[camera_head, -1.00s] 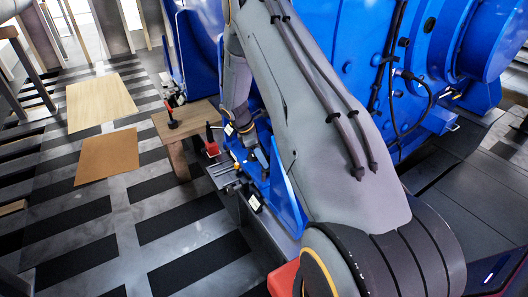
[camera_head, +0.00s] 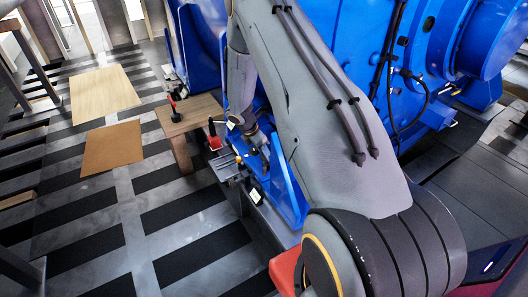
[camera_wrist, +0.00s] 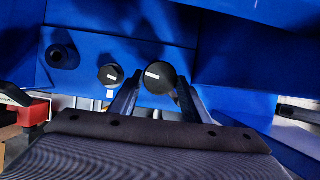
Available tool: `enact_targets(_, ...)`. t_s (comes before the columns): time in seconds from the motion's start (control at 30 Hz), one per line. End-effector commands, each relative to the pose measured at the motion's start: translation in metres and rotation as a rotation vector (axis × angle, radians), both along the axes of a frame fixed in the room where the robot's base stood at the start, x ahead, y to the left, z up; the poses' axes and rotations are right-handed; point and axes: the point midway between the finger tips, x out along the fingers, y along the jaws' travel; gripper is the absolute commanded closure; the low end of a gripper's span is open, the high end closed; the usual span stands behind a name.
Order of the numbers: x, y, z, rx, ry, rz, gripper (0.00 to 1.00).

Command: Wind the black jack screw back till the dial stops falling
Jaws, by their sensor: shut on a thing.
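In the wrist view a round black screw head (camera_wrist: 160,77) with a white mark sits between the two fingers of my gripper (camera_wrist: 157,98). The fingers are shut on its sides, in front of a blue panel. A second, smaller dark round head (camera_wrist: 110,75) with a white mark is just left of the left finger, apart from it. In the head view my wrist (camera_head: 254,137) is low beside the blue machine foot, and the screw and fingertips are too small or hidden to make out. I cannot pick out the dial or its reading.
A blue upright bracket (camera_head: 288,190) stands close to my wrist. A wooden bench (camera_head: 190,115) carries a red-and-black tool (camera_head: 174,108). A red block (camera_wrist: 35,112) is at the left in the wrist view. Striped floor with mats (camera_head: 112,148) lies open at left.

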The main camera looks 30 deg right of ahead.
Motion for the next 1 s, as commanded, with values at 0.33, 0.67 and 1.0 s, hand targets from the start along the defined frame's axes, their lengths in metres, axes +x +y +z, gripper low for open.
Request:
enact_targets(0.33, 0.002, 0.000, 0.002, -0.001, -0.003, -0.001, 0.44)
enact_targets(0.67, 0.001, 0.000, 0.001, 0.000, -0.002, -0.001, 0.38)
enact_targets(1.0, 0.001, 0.018, 0.043, -0.001, -0.005, 0.000, 0.38)
